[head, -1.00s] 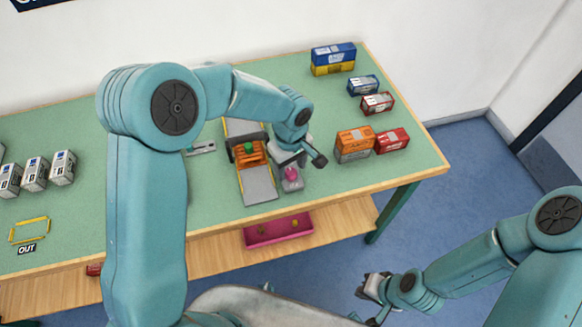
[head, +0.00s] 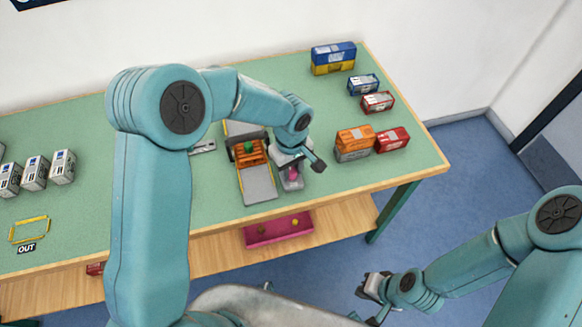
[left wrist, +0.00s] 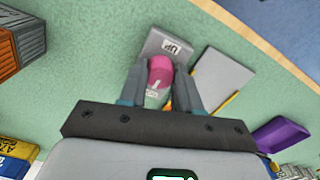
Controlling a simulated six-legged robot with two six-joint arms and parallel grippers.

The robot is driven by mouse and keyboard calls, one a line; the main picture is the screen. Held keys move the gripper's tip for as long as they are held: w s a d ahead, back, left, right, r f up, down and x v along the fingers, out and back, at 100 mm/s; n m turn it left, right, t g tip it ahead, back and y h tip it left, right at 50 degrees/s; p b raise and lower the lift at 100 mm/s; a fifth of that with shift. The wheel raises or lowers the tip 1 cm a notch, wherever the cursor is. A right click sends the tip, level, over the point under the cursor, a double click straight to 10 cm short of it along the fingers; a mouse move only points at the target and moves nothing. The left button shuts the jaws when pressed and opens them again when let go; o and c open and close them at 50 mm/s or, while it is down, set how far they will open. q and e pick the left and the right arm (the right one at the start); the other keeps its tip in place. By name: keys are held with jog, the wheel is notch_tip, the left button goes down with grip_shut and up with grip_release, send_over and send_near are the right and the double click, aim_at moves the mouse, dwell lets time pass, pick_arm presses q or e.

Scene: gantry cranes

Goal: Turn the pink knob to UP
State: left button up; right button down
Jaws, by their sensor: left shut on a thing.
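The pink knob (head: 294,175) sits on a small grey box at the table's front, right of a grey ramp. In the left wrist view the pink knob (left wrist: 160,69) is between the two fingers of my left gripper (left wrist: 160,76), which is shut on it. The grey box (left wrist: 157,42) has a white UP label (left wrist: 171,47) just beyond the knob. A pale part with a mark shows on the knob's near side. In the head view my left gripper (head: 291,166) partly covers the knob. My right gripper (head: 372,288) hangs off the table, low; its jaw opening is unclear.
The grey ramp (head: 259,184) and an orange crate with a green thing (head: 249,147) stand just left of the knob. Orange (head: 354,140) and red boxes (head: 392,140) stand to the right. A pink tray (head: 278,230) is on the lower shelf.

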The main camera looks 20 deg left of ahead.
pick_arm(q)
jog(key=m+b, duration=0.1)
jog(key=m, duration=0.2)
jog(key=shift+m, duration=0.3)
jog(key=m+b, duration=0.1)
jog(key=m, duration=0.3)
jog(key=shift+w+m, duration=0.1)
jog(key=shift+m, duration=0.2)
jog(key=m, duration=0.4)
jog(key=shift+r+m, duration=0.15)
jog(key=shift+m, duration=0.15)
jog(key=m, duration=0.9)
jog(key=shift+p, duration=0.4)
jog(key=m+p, duration=0.1)
jog(key=m, duration=0.3)
jog(key=shift+w+r+m, duration=0.1)
jog(key=shift+m, duration=0.2)
jog(key=m+p, duration=0.2)
jog(key=m, duration=0.3)
jog(key=shift+m+p, duration=0.7)
jog(key=shift+m, duration=1.3)
